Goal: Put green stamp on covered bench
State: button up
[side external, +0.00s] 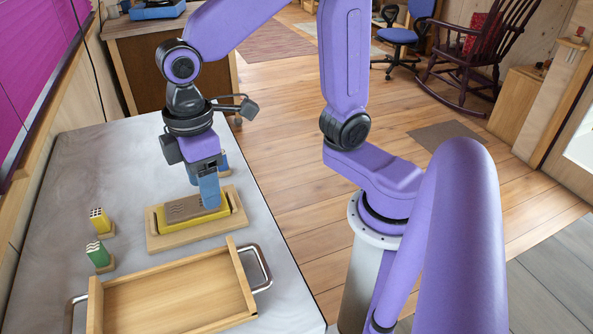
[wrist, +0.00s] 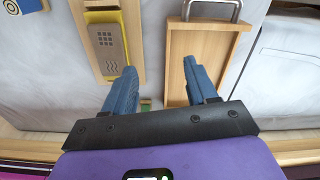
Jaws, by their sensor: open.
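The green stamp (side external: 98,254) is a small block with a pale dotted end, standing on the grey-covered bench (side external: 115,150) at the left, near the wooden tray. In the wrist view a small green patch (wrist: 145,104), probably this stamp, shows between the finger bases, mostly hidden by my gripper. My gripper (side external: 209,199) is over the yellow-edged holder on the wooden board in the side view, apart from the green stamp. In the wrist view my gripper (wrist: 159,65) has its blue fingers spread wide with nothing between the tips.
A yellow stamp (side external: 100,221) stands behind the green one. The wooden board (side external: 165,244) carries a yellow holder with a brown patterned block (wrist: 107,47). A wooden tray (side external: 176,288) with metal handles fills the front. A blue item (side external: 223,161) is behind my gripper. Bare cloth lies at the back left.

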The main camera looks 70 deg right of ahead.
jog(key=s+d+f+n, duration=0.1)
jog(key=s+d+f, duration=0.2)
jog(key=s+d, duration=0.8)
jog(key=shift+s+d, duration=0.25)
jog(key=shift+s, duration=0.75)
